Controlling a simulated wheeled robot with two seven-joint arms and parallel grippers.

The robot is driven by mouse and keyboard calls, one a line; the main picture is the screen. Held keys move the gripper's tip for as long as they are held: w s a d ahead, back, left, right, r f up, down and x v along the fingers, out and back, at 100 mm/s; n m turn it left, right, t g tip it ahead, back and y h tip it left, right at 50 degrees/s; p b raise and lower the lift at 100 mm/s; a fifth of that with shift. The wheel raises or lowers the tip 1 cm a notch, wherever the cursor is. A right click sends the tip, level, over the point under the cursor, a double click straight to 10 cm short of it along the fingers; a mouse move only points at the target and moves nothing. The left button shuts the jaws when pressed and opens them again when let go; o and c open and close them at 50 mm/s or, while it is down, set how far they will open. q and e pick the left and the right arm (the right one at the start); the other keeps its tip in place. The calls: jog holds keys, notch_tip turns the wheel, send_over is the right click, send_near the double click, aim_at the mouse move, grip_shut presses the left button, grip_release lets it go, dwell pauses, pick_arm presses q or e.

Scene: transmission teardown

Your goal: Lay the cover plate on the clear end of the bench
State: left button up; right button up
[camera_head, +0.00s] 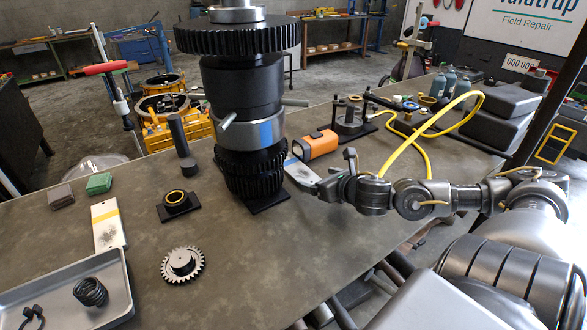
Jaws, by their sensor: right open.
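A flat light-grey plate with a blue strip (300,174) is beside the gear stack, at the fingers of my right gripper (322,184). My right gripper is open, and I cannot tell whether its fingers touch this plate. A second pale plate with a yellow strip (107,229) lies on the left of the bench (290,262), near the tray. I cannot tell from their looks which one is the cover plate. The tall dark gear stack (240,90) stands upright on the bench. My left gripper is not in view.
A metal tray (122,290) with a black spring (90,291) is at the front left. A small gear (183,264), a black block with a ring (175,203) and an orange lamp (316,145) lie on the bench. A yellow hose (425,128) arches behind my right arm. The front middle is bare.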

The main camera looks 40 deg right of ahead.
aim_at(299, 171)
jog(key=x, duration=0.3)
jog(key=shift+w+p, duration=0.3)
jog(key=shift+w+f, duration=0.2)
jog(key=shift+w, duration=0.2)
jog(key=p+x, duration=0.1)
jog(key=x, duration=0.1)
jog(key=p+x, duration=0.1)
jog(key=x, duration=0.1)
jog(key=shift+w+d, duration=0.25)
jog(key=shift+w+f, duration=0.2)
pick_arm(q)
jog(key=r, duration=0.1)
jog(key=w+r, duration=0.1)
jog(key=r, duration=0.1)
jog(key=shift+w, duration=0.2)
pick_arm(e)
jog(key=shift+c, duration=0.3)
jog(key=c, duration=1.4)
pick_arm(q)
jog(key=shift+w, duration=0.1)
pick_arm(e)
jog(key=shift+r, duration=0.1)
jog(key=shift+c, duration=0.3)
